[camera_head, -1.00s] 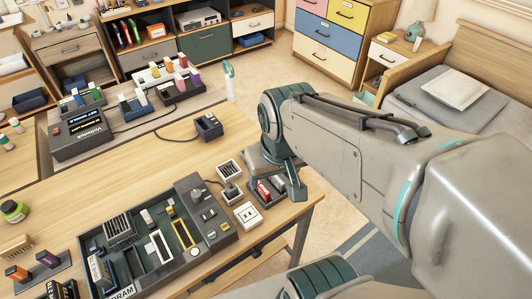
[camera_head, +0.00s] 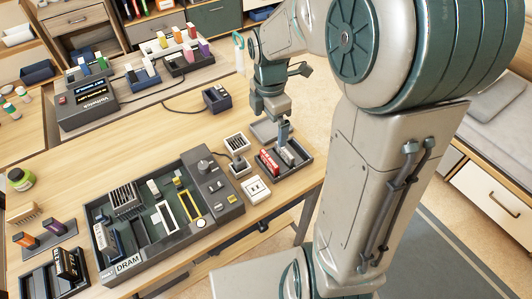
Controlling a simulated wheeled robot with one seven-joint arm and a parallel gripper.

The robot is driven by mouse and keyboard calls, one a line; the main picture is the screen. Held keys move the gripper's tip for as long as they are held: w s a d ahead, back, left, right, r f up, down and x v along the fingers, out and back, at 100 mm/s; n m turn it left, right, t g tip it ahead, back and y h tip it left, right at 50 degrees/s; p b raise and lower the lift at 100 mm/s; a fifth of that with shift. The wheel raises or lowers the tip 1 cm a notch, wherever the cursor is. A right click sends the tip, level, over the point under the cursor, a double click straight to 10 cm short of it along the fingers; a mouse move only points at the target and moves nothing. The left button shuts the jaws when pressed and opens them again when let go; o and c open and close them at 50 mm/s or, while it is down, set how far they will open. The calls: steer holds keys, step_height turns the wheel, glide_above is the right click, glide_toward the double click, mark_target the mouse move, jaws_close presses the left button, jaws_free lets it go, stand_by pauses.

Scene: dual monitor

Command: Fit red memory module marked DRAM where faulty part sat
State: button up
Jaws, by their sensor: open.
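A red module (camera_head: 269,163) stands in a small dark tray (camera_head: 303,163) at the table's right end; its marking is too small to read. A pale module (camera_head: 287,157) with a reddish part is beside it. My gripper (camera_head: 284,134) is open and points down just above the tray's far side, close to the pale module; its fingertips are partly hard to make out. The dark case (camera_head: 222,213) left of the tray holds a green board with a white-outlined slot (camera_head: 164,215) and a yellow-outlined slot (camera_head: 191,207). A "DRAM" label (camera_head: 128,264) is on its front left.
A white block (camera_head: 256,190) and a grilled block (camera_head: 237,143) stand between case and tray. A dark device (camera_head: 216,99) with a cable is behind. A display unit (camera_head: 86,105) and racks of coloured parts are at the back left. My arm covers the right.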

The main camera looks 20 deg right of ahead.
mark_target(269, 158)
steer(key=shift+n, duration=0.4)
step_height(269, 158, down, 14)
steer(key=shift+w+f+b, duration=0.15)
steer(key=shift+b, duration=0.4)
steer(key=c, duration=1)
